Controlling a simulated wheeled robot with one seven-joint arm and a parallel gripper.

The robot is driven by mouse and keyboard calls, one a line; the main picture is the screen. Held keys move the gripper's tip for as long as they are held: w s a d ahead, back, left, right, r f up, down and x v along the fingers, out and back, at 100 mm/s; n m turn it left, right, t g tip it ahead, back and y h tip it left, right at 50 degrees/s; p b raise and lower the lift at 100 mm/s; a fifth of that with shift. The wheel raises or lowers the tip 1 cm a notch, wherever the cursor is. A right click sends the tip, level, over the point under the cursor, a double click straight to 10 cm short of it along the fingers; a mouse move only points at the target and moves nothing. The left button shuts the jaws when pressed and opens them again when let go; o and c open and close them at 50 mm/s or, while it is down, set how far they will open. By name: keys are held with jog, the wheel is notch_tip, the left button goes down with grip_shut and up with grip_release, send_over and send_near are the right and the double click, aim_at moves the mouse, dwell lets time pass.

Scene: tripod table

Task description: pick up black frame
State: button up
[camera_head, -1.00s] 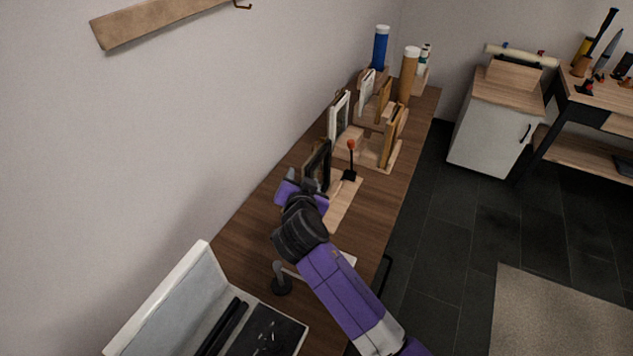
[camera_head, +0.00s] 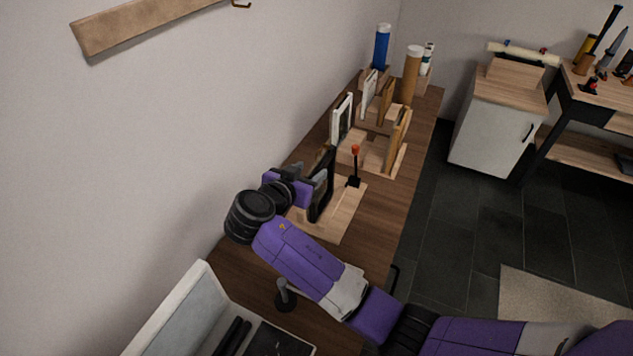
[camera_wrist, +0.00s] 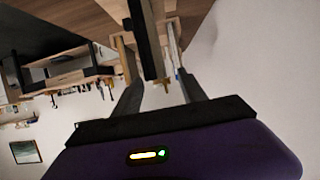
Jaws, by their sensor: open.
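The black frame (camera_head: 323,188) stands upright on a light wooden board on the table. My gripper (camera_head: 304,184) is at the frame's wall-side edge, with its body to the left of it. In the wrist view, which is upside down, the gripper (camera_wrist: 161,80) is open. The black frame (camera_wrist: 147,42) shows edge-on there, in line with the gap between the two fingers. The fingers are not closed on it. Whether a finger touches it cannot be told.
A red-tipped tool (camera_head: 355,165) stands just right of the frame. Wooden racks with frames (camera_head: 385,155) stand behind it. The wall (camera_head: 170,130) is close on the left. An open case (camera_head: 180,310) and a small dark stand (camera_head: 286,298) are in front.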

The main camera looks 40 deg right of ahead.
aim_at(322, 167)
jog(key=x, duration=0.2)
jog(key=p+x, duration=0.1)
jog(key=x, duration=0.2)
jog(key=p+x, duration=0.1)
jog(key=x, duration=0.1)
jog(key=shift+s+d+f, duration=0.1)
jog(key=shift+s+f, duration=0.1)
jog(key=shift+f, duration=0.25)
grip_shut()
dwell(1.0)
